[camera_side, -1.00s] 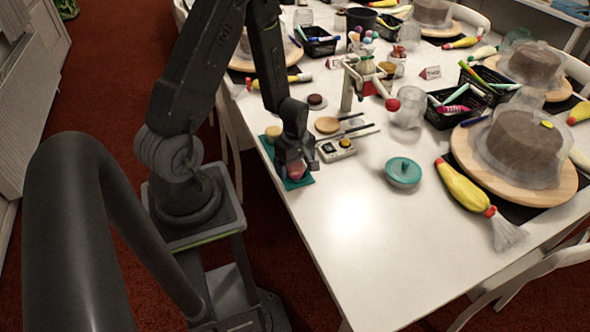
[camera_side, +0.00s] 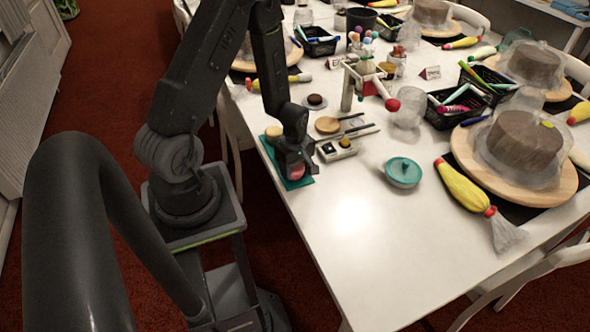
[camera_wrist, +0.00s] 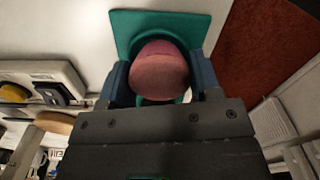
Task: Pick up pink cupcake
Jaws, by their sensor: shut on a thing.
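The pink cupcake (camera_side: 296,171) is between the fingers of my gripper (camera_side: 297,168) in the side view, over the teal mat (camera_side: 302,184) at the table's near left edge. In the wrist view the cupcake (camera_wrist: 160,70) is large and pink, with the blue-grey fingers of my gripper (camera_wrist: 160,82) shut on its two sides. The teal mat (camera_wrist: 128,28) lies behind it. I cannot tell for sure whether the cupcake's base is clear of the mat.
A tan cupcake (camera_side: 273,132) stands at the mat's far end. The near tabletop (camera_side: 345,240) is clear.

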